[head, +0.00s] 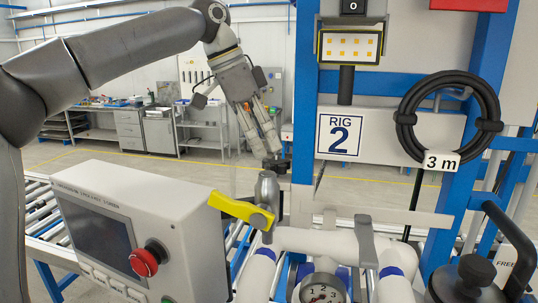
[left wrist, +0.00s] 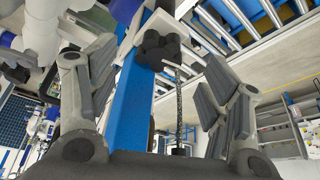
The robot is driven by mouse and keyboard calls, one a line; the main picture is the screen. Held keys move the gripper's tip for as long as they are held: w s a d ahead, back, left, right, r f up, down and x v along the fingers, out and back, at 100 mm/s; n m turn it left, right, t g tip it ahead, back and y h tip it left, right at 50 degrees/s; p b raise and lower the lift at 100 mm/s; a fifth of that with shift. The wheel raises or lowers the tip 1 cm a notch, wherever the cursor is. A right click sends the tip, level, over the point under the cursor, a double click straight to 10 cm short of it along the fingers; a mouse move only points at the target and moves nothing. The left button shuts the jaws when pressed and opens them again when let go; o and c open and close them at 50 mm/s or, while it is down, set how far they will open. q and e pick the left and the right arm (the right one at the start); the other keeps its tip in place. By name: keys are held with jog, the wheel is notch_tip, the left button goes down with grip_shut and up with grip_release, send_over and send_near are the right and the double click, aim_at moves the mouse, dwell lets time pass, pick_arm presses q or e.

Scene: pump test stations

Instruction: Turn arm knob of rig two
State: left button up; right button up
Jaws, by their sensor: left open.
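A dark knob (head: 276,164) shows in the head view just below my left gripper's fingertips, left of the plate marked RIG 2 (head: 340,136). In the left wrist view a black lobed knob (left wrist: 156,47) sits on a white part beside a blue post, ahead of the fingers and between them in the picture. My left gripper (head: 264,147) points down and is open, with nothing between its fingers; both fingers (left wrist: 155,95) show wide apart in the left wrist view. I cannot tell whether a fingertip touches the knob. My right gripper is not in view.
A yellow lever (head: 241,209) on a grey valve stands close below the gripper. A control box (head: 140,225) with a red button (head: 145,262) is at front left. White pipes, a gauge (head: 322,294) and a coiled black hose (head: 407,118) are to the right.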

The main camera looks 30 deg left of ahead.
pick_arm(q)
jog(key=x, duration=0.5)
jog(key=shift+p, duration=0.35)
jog(key=shift+c, duration=0.2)
jog(key=shift+r, duration=0.1)
jog(key=c, duration=1)
